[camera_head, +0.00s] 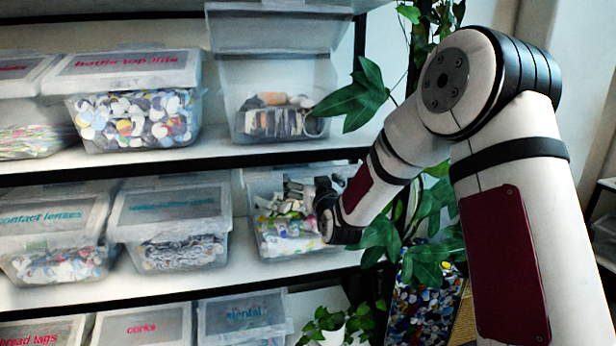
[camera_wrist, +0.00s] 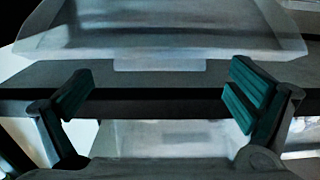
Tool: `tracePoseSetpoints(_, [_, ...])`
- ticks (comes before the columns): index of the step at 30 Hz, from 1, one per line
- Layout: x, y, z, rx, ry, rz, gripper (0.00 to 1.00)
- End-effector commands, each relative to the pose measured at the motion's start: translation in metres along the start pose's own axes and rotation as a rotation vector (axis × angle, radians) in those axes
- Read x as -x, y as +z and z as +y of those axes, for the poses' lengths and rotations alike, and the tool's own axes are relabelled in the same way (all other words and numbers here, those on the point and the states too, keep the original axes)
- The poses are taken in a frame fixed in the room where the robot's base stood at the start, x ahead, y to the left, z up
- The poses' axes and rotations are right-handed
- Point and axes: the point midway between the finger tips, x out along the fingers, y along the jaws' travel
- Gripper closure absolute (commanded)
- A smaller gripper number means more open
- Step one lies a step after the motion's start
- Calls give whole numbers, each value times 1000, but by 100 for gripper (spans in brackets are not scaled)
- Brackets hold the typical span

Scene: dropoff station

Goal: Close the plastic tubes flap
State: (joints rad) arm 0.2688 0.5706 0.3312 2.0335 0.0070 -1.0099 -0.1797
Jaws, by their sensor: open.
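No "plastic tubes" label is readable. A clear bin (camera_head: 280,125) on the upper shelf has its translucent flap (camera_head: 275,32) raised and holds mixed orange, white and dark pieces. A second clear bin (camera_head: 290,235) below it shows its white and coloured contents uncovered; its flap is hard to make out behind my gripper. My gripper (camera_head: 313,190) is at this lower bin's front right, below the upper shelf. In the wrist view my gripper (camera_wrist: 160,98) has its teal fingers wide apart with nothing between them. Whether it touches the bin is unclear.
The upper shelf edge (camera_head: 190,165) runs just above my gripper; it also crosses the wrist view (camera_wrist: 160,105). A closed contact lenses bin (camera_head: 55,235) and another closed bin (camera_head: 175,225) stand to the left. Plant leaves (camera_head: 385,240) crowd the right side.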

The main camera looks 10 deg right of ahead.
Motion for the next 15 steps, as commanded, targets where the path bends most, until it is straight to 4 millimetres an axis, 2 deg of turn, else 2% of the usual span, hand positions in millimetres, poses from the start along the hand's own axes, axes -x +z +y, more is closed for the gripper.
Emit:
tracePoseSetpoints(6, [-24, 0, 0, 0, -1, 0, 0])
tracePoseSetpoints(15, [-30, 0, 0, 1, -1, -1, 0])
